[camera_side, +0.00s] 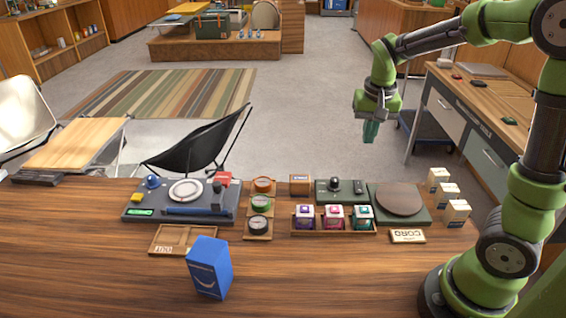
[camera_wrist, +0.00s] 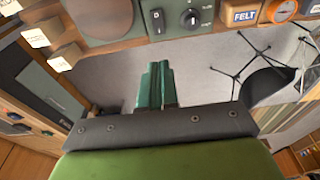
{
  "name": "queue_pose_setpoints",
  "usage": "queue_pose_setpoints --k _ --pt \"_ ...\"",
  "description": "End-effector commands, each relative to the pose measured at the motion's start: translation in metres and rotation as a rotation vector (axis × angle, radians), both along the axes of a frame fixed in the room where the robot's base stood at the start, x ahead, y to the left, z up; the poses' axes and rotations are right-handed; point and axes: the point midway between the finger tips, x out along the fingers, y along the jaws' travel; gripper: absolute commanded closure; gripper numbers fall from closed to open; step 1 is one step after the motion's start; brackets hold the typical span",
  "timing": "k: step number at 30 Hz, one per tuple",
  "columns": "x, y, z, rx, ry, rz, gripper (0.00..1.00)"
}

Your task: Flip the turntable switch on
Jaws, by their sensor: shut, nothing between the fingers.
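The turntable (camera_side: 399,201) is a round brown disc on a dark green base on the wooden bench. Just left of it is a dark green panel (camera_side: 325,196) with a black knob (camera_side: 335,183) and a small dark switch (camera_side: 358,187). In the wrist view the switch (camera_wrist: 157,20) and the knob (camera_wrist: 190,18) show at the top edge; the switch's position is not clear. My gripper (camera_side: 370,135) has teal fingers, shut and empty. It hangs in the air beyond the bench's far edge, apart from the panel. The fingers also show in the wrist view (camera_wrist: 160,68).
A blue-grey device (camera_side: 225,210) with a white disc stands left. Front of the panel is a rack (camera_side: 300,229) of coloured cubes. Small white boxes (camera_side: 448,192) stand right of the turntable. A blue box (camera_side: 209,268) stands near the front. The front-middle bench is clear.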

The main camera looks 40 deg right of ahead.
Motion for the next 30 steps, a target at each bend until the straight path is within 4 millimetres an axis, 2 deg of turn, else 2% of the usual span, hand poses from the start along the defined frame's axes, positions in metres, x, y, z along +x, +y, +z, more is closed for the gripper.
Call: queue_pose_setpoints --k 7,11,24,30 --pt "0.000 0.000 -0.003 0.001 0.002 0.000 1.00" --pt "0.001 -0.001 -0.015 0.002 0.006 0.000 1.00" --pt "0.010 -0.012 -0.104 0.001 0.007 -0.001 1.00" --pt "0.014 -0.014 -0.130 0.001 0.004 0.000 1.00"
